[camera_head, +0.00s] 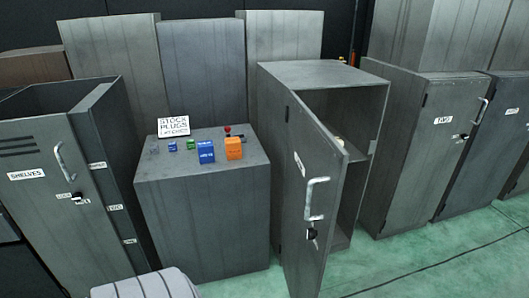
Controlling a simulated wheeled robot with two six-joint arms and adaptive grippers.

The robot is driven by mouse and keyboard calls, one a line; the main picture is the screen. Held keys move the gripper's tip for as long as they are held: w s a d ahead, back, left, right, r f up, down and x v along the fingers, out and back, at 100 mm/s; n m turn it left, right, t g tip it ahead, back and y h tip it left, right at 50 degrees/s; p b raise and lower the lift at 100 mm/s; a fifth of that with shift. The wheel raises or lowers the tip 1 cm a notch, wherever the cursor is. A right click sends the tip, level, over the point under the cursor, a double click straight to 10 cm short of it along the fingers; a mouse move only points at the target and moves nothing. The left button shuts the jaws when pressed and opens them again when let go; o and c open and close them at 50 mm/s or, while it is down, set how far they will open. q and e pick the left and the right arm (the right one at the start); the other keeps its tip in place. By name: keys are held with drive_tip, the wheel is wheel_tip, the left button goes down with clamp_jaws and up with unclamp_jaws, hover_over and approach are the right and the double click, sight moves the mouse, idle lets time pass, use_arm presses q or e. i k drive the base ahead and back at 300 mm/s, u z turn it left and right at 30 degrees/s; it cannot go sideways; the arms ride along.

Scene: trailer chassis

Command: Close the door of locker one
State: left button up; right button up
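A grey metal locker (325,73) stands right of centre with its door (318,215) swung open toward me. The door is hinged on the left and carries a silver pull handle (316,199) and a black latch or lock (311,234) below it. A small white label (299,165) sits on the door, too small and slanted to read for sure. Inside, a shelf (357,157) and a pale item (340,141) partly show; the door hides much of the interior. No other locker door in view clearly stands open like this. Neither of my grippers is in view.
A grey cabinet (205,215) left of the open locker bears blue and orange boxes and a sign (174,127). A locker marked SHELVES (70,215) stands at left. A shut locker (420,160) stands at right. Green floor (400,262) is free in front, crossed by a dark line.

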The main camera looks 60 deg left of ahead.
sight(316, 163)
drive_tip(key=k, duration=0.35)
drive_tip(key=u, duration=1.35)
drive_tip(key=i, duration=1)
